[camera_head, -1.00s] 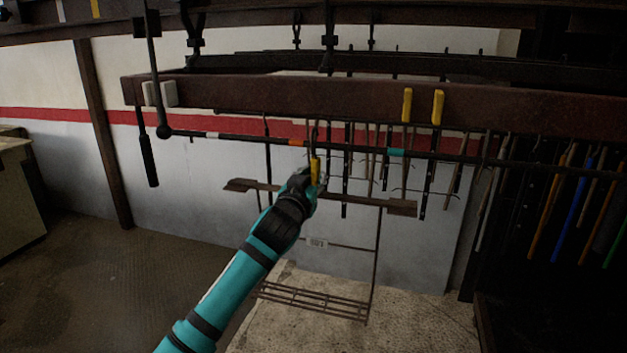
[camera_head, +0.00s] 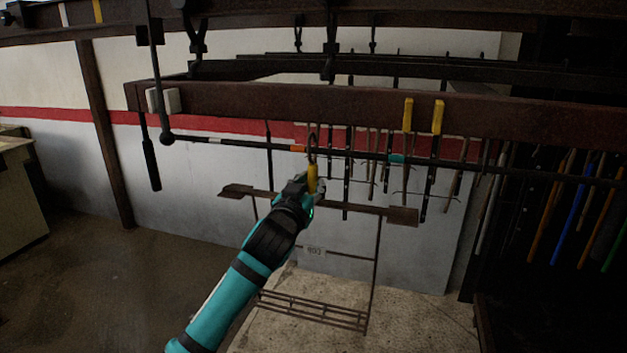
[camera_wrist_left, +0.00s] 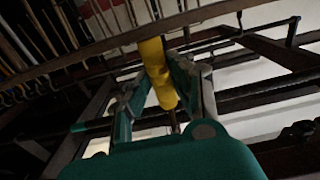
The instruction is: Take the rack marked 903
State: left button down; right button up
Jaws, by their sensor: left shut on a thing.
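A rack (camera_head: 377,265) of thin dark bars hangs below the round rail (camera_head: 240,144). It has a wide flat crossbar and a barred bottom shelf. A small pale label (camera_head: 314,250) hangs in its middle; its number is too blurred to read surely. My left gripper (camera_head: 314,187) is shut on the yellow handle (camera_head: 312,174) under the rack's hook (camera_head: 313,141). The yellow handle also shows between the fingers in the left wrist view (camera_wrist_left: 155,62). The hook is at the rail by an orange band; I cannot tell whether it bears on it. My right gripper is not in view.
A thick brown beam (camera_head: 270,101) runs above the rail. Two yellow handles (camera_head: 437,118) hang to the right on long dark bars. Several coloured rods (camera_head: 572,222) hang at the far right. The floor (camera_head: 130,290) at the left is clear.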

pick_arm(q)
jog(key=shift+p+v, duration=0.7)
jog(key=shift+v, duration=1.65)
jog(key=shift+s+a+r, duration=0.15)
jog(key=shift+s+a, duration=0.05)
jog(key=shift+s, duration=0.35)
